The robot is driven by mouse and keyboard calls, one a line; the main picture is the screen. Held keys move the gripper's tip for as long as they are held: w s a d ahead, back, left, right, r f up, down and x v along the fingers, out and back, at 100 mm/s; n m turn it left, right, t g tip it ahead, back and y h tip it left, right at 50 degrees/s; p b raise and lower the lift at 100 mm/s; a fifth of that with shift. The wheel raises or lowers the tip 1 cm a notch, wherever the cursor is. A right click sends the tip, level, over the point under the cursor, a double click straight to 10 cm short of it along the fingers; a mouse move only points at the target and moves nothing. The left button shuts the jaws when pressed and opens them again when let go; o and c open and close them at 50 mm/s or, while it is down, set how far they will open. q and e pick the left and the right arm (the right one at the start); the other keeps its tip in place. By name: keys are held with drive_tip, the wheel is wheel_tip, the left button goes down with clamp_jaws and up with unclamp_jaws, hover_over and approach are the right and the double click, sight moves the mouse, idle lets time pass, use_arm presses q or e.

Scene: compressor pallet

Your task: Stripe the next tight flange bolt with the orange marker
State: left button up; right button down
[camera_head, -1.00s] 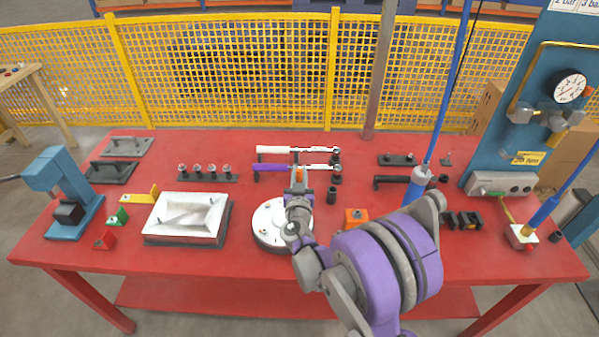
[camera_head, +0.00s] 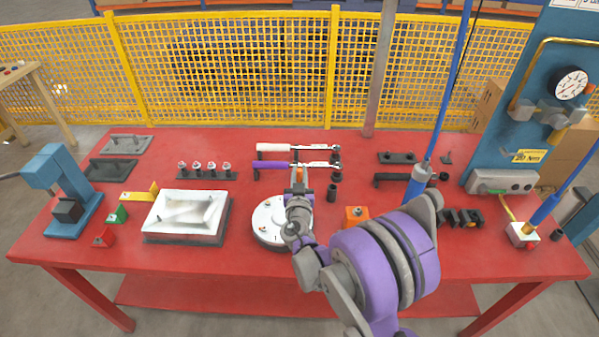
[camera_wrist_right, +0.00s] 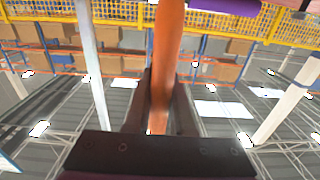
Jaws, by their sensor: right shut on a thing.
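My right gripper (camera_head: 298,188) is shut on the orange marker (camera_wrist_right: 165,60). In the right wrist view the marker stands out between the two dark fingers. In the head view the gripper is over the right part of the round white flange (camera_head: 267,212) and hides that part. A flange bolt (camera_head: 267,204) shows at its far side. My left gripper is not in view.
Purple-handled (camera_head: 272,165) and white-handled (camera_head: 275,148) wrenches lie behind the flange. A white tray (camera_head: 150,229) is to its left. An orange block (camera_head: 357,216) and a dark socket (camera_head: 332,193) are to its right. The red table (camera_head: 270,262) is clear in front.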

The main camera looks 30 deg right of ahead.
idle(0.5)
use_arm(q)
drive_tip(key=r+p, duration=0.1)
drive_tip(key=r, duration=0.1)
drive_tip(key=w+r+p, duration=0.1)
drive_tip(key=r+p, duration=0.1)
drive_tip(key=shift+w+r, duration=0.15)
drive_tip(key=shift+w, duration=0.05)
use_arm(e)
wheel_tip(320, 180, up, 5)
idle(0.3)
